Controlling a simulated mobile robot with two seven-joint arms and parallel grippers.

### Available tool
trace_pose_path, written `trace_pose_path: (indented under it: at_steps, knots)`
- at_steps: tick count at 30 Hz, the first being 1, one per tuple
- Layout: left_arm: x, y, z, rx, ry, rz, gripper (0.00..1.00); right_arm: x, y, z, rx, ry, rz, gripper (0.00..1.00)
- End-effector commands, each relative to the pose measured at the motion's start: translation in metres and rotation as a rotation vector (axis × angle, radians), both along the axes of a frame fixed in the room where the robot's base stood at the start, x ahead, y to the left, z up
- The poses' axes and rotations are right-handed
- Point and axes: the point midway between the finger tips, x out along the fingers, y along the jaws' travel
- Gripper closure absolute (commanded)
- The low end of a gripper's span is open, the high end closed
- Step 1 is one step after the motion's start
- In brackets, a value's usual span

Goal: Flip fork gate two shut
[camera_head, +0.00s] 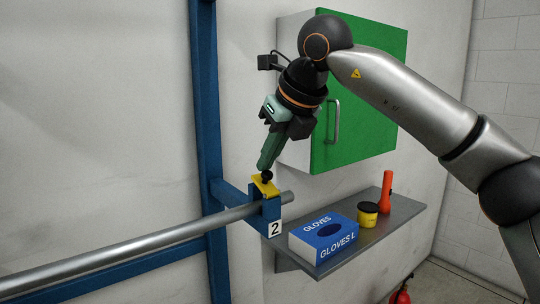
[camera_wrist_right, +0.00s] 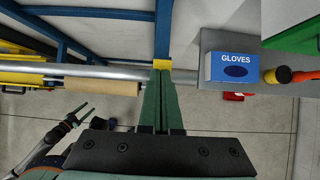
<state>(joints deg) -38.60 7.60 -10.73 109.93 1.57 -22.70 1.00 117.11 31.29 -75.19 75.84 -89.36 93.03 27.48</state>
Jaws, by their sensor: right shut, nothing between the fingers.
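Fork gate two is the yellow plate (camera_head: 263,187) on top of the blue fork bracket (camera_head: 271,208) marked 2. The plate appears to lie across the top of the bracket, and the grey pipe (camera_head: 150,244) passes through the bracket below it. My right gripper (camera_head: 266,171) is shut and empty, pointing down at a dark knob at the plate; whether they touch is unclear. In the right wrist view, yellow (camera_wrist_right: 161,64) shows just beyond the shut green fingers. My left gripper (camera_wrist_right: 82,113) is at the lower left there, fingers apart, well away from the gate.
A grey shelf (camera_head: 390,222) holds a blue gloves box (camera_head: 323,238), a yellow-black tin (camera_head: 367,214) and an orange torch (camera_head: 386,191) right of the fork. A green-doored cabinet (camera_head: 365,110) hangs behind my right arm. A blue post (camera_head: 204,100) stands left of the fork.

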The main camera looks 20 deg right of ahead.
Motion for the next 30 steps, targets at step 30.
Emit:
trace_pose_path:
  at_steps: [30]
  knots:
    - [-0.003,0.002,0.024,0.003,0.008,0.004,0.44,0.044,0.016,-0.024,0.0,0.0,0.0,1.0]
